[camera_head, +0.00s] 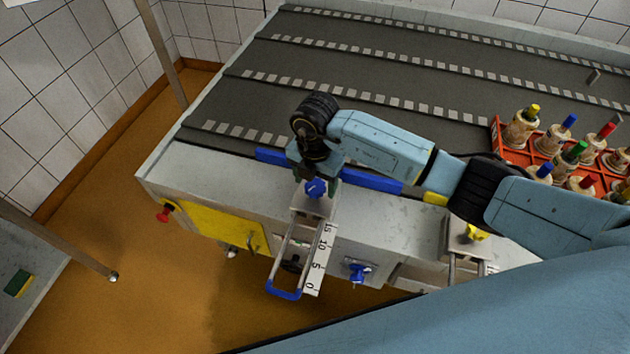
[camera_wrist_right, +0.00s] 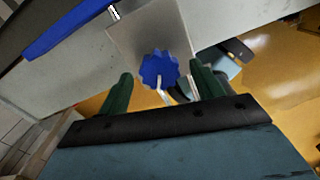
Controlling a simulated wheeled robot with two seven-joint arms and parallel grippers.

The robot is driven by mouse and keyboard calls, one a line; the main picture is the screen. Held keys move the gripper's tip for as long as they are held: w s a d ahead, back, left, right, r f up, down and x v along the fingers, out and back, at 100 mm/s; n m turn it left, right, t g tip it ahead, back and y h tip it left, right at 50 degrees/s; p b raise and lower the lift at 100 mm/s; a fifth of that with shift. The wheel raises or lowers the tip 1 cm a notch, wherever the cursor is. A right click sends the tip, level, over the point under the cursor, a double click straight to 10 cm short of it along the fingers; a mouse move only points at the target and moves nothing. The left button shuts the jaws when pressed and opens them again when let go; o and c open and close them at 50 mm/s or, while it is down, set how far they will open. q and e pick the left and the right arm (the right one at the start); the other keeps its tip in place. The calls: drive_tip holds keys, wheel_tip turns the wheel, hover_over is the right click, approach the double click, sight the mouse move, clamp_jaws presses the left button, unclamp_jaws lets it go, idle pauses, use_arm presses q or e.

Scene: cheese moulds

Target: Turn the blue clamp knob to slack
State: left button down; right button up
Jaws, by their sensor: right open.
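The blue clamp knob (camera_head: 316,187) sits on a pale metal block at the front edge of the machine, at the top end of a metal slide. In the right wrist view the lobed knob (camera_wrist_right: 159,68) shows with a pale line on it. My right gripper (camera_head: 317,172) is over the knob, pointing down at it. In the wrist view its two green fingers (camera_wrist_right: 161,72) are apart, one on each side of the knob, with visible gaps. I cannot tell how far they reach down around it. My left gripper is not in view.
A slide with a blue end handle (camera_head: 285,294) and a scale (camera_head: 319,262) reaches out below the knob. Another blue knob (camera_head: 357,271) is on the machine's front, and a yellow knob (camera_head: 478,233) stands to the right. A red crate (camera_head: 507,150) holds several bottle-like items.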

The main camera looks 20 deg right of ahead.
drive_tip(key=shift+f, duration=0.2)
drive_tip(key=c, duration=1)
